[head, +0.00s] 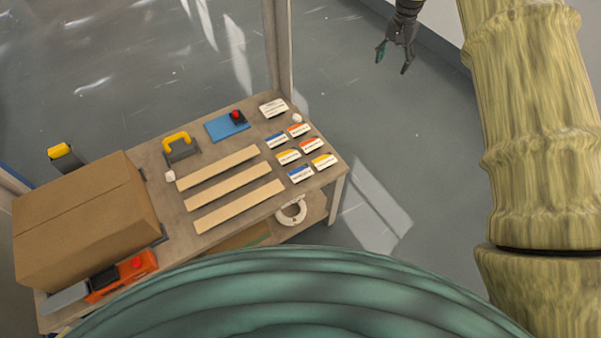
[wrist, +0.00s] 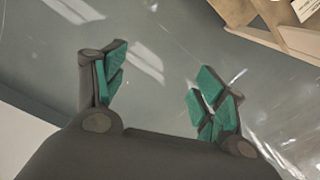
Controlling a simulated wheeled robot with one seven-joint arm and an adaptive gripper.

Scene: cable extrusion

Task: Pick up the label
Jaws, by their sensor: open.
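Several small labels lie in two columns at the right end of the wooden table: a blue-and-white one (head: 276,140), an orange-and-white one (head: 299,130), a yellow-and-white one (head: 288,157), and others below. A larger white label (head: 273,108) lies behind them. Which of them is the task's label I cannot tell. My gripper (head: 393,62) is open and empty, over the floor to the right of the table and apart from it. In the wrist view my open gripper (wrist: 155,95) has green pads with only floor between them; a table corner shows at the top right.
The table (head: 190,225) also holds a cardboard box (head: 85,220), three wooden strips (head: 235,205), a yellow-handled tool (head: 178,146) and a blue plate with a red knob (head: 227,126). A post (head: 277,50) rises at the table's back edge. A white coil (head: 291,212) lies on the lower shelf.

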